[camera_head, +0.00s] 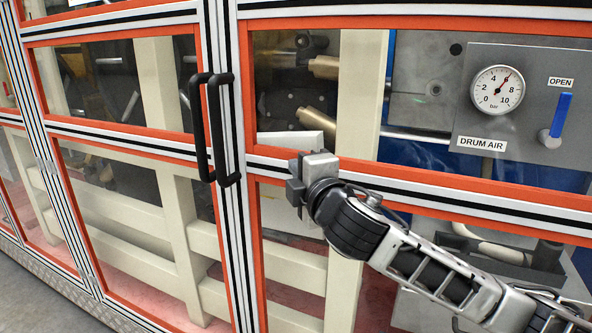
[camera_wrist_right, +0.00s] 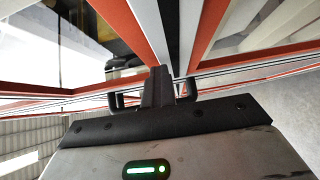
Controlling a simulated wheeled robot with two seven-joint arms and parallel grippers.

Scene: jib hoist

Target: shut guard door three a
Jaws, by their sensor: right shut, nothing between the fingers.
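Two glazed guard doors with orange-red inner frames and black-striped silver rails meet in the head view: a left door (camera_head: 110,140) and a right door (camera_head: 410,180). Each has a black vertical handle beside the seam, the left handle (camera_head: 198,125) and the right handle (camera_head: 220,125). No clear gap shows at the seam; I cannot tell if either door is fully closed. No door number is readable. My right gripper (camera_head: 294,186) is shut and empty, in front of the right door, right of the handles. Its fingers (camera_wrist_right: 160,86) point towards the striped frame in the wrist view.
Behind the right door's glass are a pressure gauge (camera_head: 497,90), a blue lever (camera_head: 560,115) marked OPEN and a DRUM AIR label (camera_head: 483,143). Cream frame bars stand behind the glass. Grey floor (camera_head: 40,283) is clear at lower left.

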